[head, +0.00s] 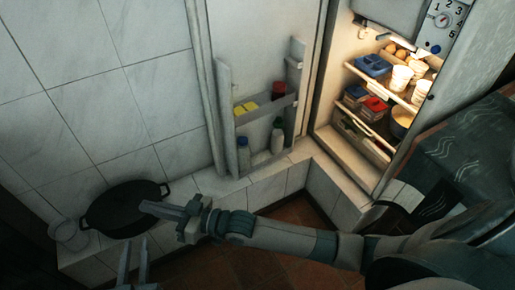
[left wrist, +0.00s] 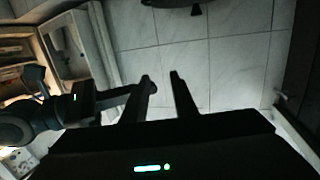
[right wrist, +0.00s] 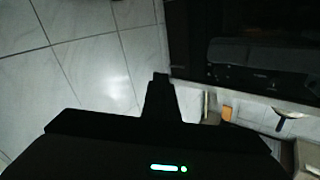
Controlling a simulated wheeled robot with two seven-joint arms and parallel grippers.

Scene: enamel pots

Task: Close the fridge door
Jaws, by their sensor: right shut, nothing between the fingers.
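The fridge (head: 403,150) stands open at the right of the head view, its lit shelves holding food. Its door (head: 250,45) is swung wide open to the left of the cavity, inner side showing, with bottles and yellow items in the door rack (head: 265,108). My right gripper (head: 146,207) is shut and empty, left of and below the door's lower end, overlapping a dark pan in the picture. It also shows shut in the right wrist view (right wrist: 160,80). My left gripper (head: 134,248) is open and empty at the bottom; its two fingers stand apart in the left wrist view (left wrist: 160,80).
The dark two-handled pan (head: 105,215) and a glass jar (head: 68,236) stand on a white tiled ledge (head: 215,185) below the door. A tiled wall (head: 80,80) lies to the left. A dark patterned surface (head: 465,150) is beside the fridge at right. Brown floor shows below.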

